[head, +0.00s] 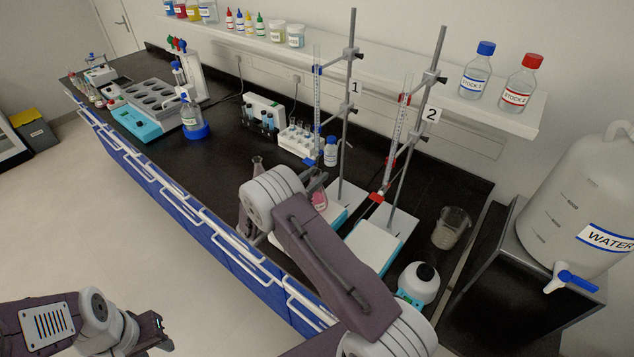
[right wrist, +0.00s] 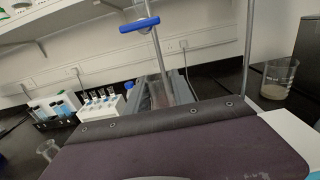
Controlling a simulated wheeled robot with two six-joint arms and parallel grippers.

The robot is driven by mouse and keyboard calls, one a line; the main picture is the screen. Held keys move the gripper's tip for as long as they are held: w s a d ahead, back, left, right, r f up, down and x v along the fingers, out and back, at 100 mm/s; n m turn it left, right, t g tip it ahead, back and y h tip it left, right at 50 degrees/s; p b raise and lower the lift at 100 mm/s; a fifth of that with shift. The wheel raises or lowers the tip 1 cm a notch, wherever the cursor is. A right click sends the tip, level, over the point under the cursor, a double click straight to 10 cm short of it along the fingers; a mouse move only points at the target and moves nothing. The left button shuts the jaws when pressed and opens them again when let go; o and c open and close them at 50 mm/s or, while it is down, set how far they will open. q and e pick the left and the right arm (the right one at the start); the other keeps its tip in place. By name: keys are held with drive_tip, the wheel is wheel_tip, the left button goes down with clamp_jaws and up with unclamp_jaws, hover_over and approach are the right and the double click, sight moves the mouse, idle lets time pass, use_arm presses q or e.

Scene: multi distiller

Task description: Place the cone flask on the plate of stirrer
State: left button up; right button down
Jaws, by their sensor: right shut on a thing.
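A cone flask with pink liquid (head: 319,200) is at the near left part of the white plate of stirrer 1 (head: 349,193), below its burette. I cannot tell whether its base touches the plate. My right gripper (head: 318,178) is shut at the flask's neck, largely hidden behind my own arm.
Stirrer 2 (head: 374,245) stands to the right, with its stand and burette. A beaker (head: 451,228) and a round white device (head: 419,283) are further right. A clear glass neck (head: 257,163) shows behind my arm. Test-tube racks (head: 300,140) and a blue-capped bottle (head: 331,152) stand behind.

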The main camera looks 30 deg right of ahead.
drive_tip(key=shift+w+d+r, duration=0.1)
drive_tip(key=shift+d+r, duration=0.05)
drive_tip(key=shift+d, duration=0.3)
wheel_tip(320, 180, down, 4)
drive_tip(key=shift+r+p, duration=0.25)
drive_tip(key=shift+p, duration=0.35)
drive_tip(key=shift+a+f, duration=0.1)
drive_tip(key=shift+f, duration=0.15)
drive_tip(key=c, duration=1.1)
unclamp_jaws()
